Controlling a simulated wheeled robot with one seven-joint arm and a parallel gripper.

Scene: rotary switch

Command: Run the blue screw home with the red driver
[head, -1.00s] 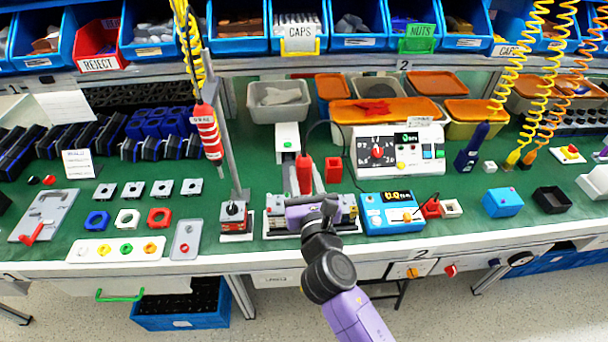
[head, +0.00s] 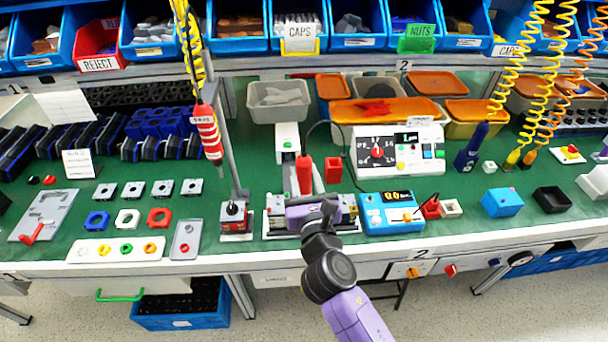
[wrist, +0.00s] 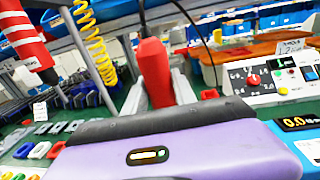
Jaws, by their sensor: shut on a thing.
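The red driver (head: 207,132), with white bands, hangs from a yellow coil left of my arm. It also shows at the upper left of the wrist view (wrist: 27,36), apart from my gripper. My gripper (head: 312,212) is low over the grey fixture (head: 275,222) at the bench front. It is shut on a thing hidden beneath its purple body. An upright red handle (head: 304,174) stands just behind it; the wrist view shows this handle beyond the dark gripper edge (wrist: 153,72). I cannot make out the blue screw in either view.
A blue meter box (head: 390,213) stands close right. A white panel (head: 397,150) with dial and display is behind. A red block (head: 333,170) stands beside the handle. Green bench shows farther right.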

